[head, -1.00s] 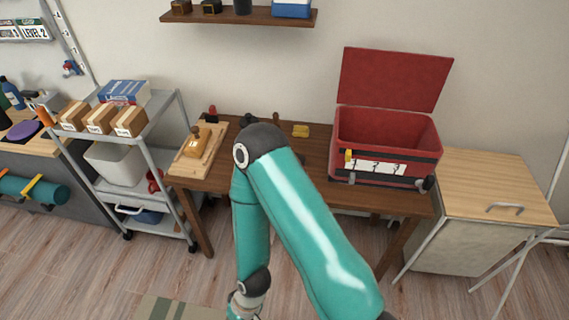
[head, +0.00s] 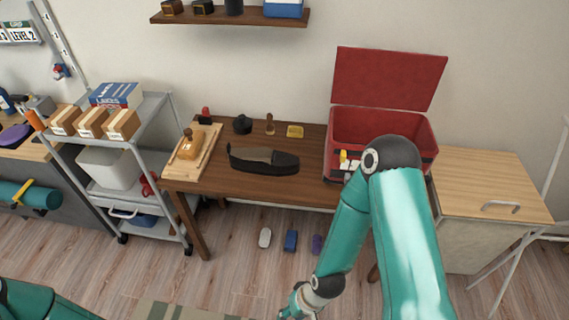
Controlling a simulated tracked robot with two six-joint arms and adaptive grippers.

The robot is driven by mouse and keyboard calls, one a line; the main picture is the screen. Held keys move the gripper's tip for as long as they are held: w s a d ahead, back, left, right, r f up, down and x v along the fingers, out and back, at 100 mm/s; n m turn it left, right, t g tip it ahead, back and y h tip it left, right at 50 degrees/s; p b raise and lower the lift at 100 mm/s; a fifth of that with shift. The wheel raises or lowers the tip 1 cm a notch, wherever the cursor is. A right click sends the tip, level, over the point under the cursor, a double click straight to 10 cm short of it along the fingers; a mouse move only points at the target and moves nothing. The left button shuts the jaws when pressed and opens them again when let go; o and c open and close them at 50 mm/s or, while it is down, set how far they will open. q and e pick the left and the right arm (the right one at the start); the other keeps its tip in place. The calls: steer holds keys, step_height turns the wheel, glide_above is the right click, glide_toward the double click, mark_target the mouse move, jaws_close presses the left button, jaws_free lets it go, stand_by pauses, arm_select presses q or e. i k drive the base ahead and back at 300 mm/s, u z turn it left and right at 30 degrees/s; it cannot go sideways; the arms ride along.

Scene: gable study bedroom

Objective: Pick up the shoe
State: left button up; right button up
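A long, low shoe (head: 263,160), black with a brown upper part, lies on the wooden desk (head: 225,184) near its front edge. My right arm comes in from the lower right, bends in front of the red toolbox and reaches down to the bottom edge. Its wrist shows there, to the right of and well below the shoe in the picture, but its fingers are cut off. Only a piece of my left arm shows in the bottom left corner, and its gripper is out of view. Nothing touches the shoe.
An open red toolbox (head: 388,80) stands on the desk's right part. A wooden board (head: 205,160) with a sanding block (head: 190,144) lies at the left. A grey cart (head: 155,157) and a wooden-topped cabinet (head: 490,186) flank the desk. Small items lie on the floor beneath.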

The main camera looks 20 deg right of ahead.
mark_target(264, 161)
steer(key=z, duration=0.05)
steer(key=i, duration=0.9)
